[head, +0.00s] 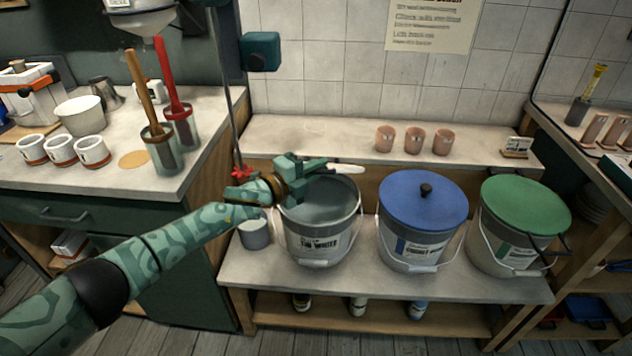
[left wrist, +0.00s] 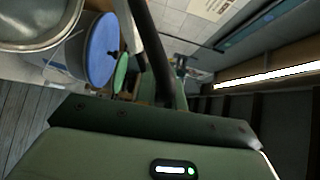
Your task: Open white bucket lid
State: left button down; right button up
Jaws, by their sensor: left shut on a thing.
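The white bucket (head: 318,246) stands on the low bench with its top open, and its grey inside shows. It also shows at the upper left of the left wrist view (left wrist: 38,42). My left gripper (head: 312,171) is above the bucket's back rim, shut on the white lid (head: 348,169). The lid shows as a thin pale sliver, seen nearly edge-on, to the right of the gripper; the grip itself is partly hidden. I cannot make out the lid in the left wrist view. My right gripper is not in view.
Buckets with a blue lid (head: 410,205) and a green lid (head: 527,207) stand to the right. A small grey pot (head: 254,235) is left of the white bucket. Several pink cups (head: 413,142) stand on the ledge behind, which has free room at its left.

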pick_arm(q)
jog(key=shift+w+r, duration=0.25)
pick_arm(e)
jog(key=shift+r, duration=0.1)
pick_arm(q)
jog(key=shift+a, duration=0.1)
jog(key=c, duration=1.5)
grip_release()
jog(key=shift+w+f, duration=0.1)
